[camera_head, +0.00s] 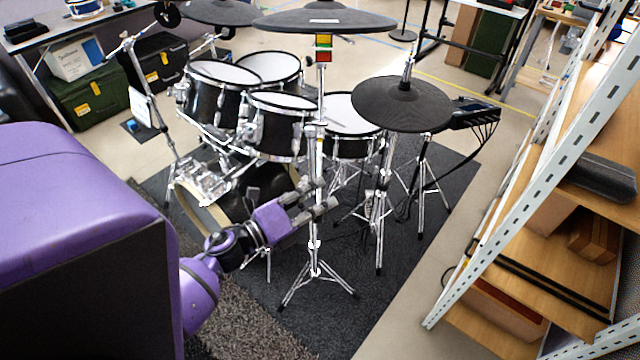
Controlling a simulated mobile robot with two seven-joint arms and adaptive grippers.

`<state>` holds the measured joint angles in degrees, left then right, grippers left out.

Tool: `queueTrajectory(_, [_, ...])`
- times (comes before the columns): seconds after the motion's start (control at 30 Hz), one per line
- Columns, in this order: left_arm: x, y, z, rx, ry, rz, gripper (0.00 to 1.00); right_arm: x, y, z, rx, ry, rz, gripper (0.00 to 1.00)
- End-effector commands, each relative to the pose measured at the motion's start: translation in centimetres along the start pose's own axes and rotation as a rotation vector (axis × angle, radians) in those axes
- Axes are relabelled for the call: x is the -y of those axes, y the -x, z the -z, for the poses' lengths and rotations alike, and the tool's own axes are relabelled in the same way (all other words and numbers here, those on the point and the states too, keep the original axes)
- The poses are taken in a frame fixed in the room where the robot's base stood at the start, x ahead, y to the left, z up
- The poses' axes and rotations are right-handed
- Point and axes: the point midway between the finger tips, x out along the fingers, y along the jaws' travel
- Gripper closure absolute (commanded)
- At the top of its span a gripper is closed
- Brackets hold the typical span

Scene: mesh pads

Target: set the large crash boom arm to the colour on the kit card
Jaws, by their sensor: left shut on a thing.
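The large crash cymbal (325,19) is at the top centre, on a tall chrome stand (316,235) with tripod feet on the dark mat. Just under the cymbal, the stand carries a block of coloured bands (323,47) with red, yellow and green in it. My left gripper (322,196) reaches in from the left, its fingers shut on the stand's upright tube at mid height, well below the bands. A white panel (143,107) on a thin stand at the left may be the kit card; no colour on it is readable. My right gripper is out of view.
Mesh-head drums (280,112) stand behind the stand to the left. A smaller dark cymbal pad (402,104) and a drum module (474,113) stand to the right. A shelf rack (500,240) fills the right side. The mat's front right is fairly clear.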

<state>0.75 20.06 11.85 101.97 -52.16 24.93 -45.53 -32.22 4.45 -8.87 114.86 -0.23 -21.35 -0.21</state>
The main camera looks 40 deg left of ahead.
Motion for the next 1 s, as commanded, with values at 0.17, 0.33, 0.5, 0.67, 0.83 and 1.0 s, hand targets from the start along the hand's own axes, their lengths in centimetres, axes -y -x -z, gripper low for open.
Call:
queueTrajectory(0.17, [0.0,0.0,-0.1,0.0,0.004,0.0,1.0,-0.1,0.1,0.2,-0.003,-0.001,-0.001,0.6])
queueTrajectory(0.33, [0.0,0.0,-0.2,0.001,0.002,0.0,0.75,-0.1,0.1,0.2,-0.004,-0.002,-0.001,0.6])
queueTrajectory(0.5, [0.1,-0.1,-0.2,0.001,0.001,0.001,0.72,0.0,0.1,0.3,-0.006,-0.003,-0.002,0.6])
queueTrajectory(0.67, [0.1,0.0,-0.2,0.001,0.0,0.001,0.72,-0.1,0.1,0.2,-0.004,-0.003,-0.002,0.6])
queueTrajectory(0.83, [0.0,1.6,-0.1,0.001,0.002,-0.002,0.72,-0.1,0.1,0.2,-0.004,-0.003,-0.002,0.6])
queueTrajectory(1.0, [-0.1,5.2,-0.1,0.002,0.002,-0.004,0.72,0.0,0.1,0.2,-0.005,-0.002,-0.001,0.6])
